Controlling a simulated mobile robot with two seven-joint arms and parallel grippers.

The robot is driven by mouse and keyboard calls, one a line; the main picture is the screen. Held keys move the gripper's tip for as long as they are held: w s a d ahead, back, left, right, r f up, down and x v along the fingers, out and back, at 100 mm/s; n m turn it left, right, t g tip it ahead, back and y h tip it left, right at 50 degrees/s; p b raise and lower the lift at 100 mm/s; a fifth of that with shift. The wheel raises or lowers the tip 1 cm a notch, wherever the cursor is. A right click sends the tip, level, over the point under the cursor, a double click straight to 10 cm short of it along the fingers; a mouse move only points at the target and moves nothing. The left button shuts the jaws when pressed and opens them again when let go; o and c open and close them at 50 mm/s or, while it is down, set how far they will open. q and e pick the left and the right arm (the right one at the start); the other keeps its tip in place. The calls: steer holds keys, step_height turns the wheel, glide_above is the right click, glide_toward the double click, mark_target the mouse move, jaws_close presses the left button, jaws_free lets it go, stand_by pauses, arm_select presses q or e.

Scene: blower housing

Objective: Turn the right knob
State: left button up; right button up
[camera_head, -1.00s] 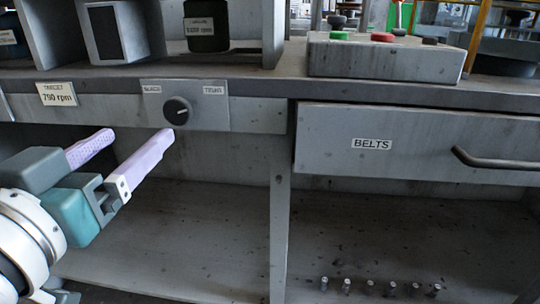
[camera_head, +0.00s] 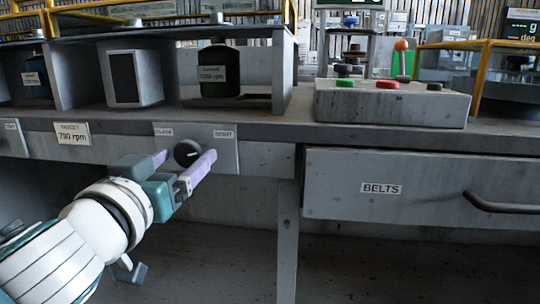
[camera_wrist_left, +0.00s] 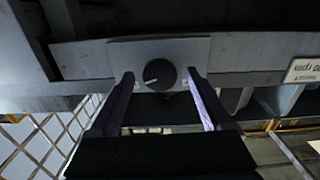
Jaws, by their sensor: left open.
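The black round knob (camera_head: 187,153) sits on a light grey plate (camera_head: 225,150) on the front edge of the bench. The plate has a small label at each side of the knob. The knob also shows in the left wrist view (camera_wrist_left: 160,75), with a pale pointer line on its face. My left gripper (camera_head: 182,160) is open, with its two lilac fingers pointing at the plate. In the left wrist view the fingers stand on either side of the knob with clear gaps, and the gripper (camera_wrist_left: 160,92) holds nothing. Contact with the plate cannot be told. My right gripper is not in view.
A "790 rpm" label (camera_head: 73,134) is left of the plate. A "BELTS" drawer (camera_head: 420,193) with a bar handle (camera_head: 500,206) is at the right. A button box (camera_head: 390,104) and a shelf with a dark canister (camera_head: 218,72) stand on the bench. Below the bench is open space.

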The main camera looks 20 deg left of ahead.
arm_select(q)
steer(key=shift+c, duration=0.2)
jaws_close()
stand_by(0.4)
steer(key=m, duration=0.3)
steer(key=shift+m+p, duration=0.45)
steer(key=shift+m, duration=1.75)
steer(key=shift+o, duration=0.2)
jaws_free()
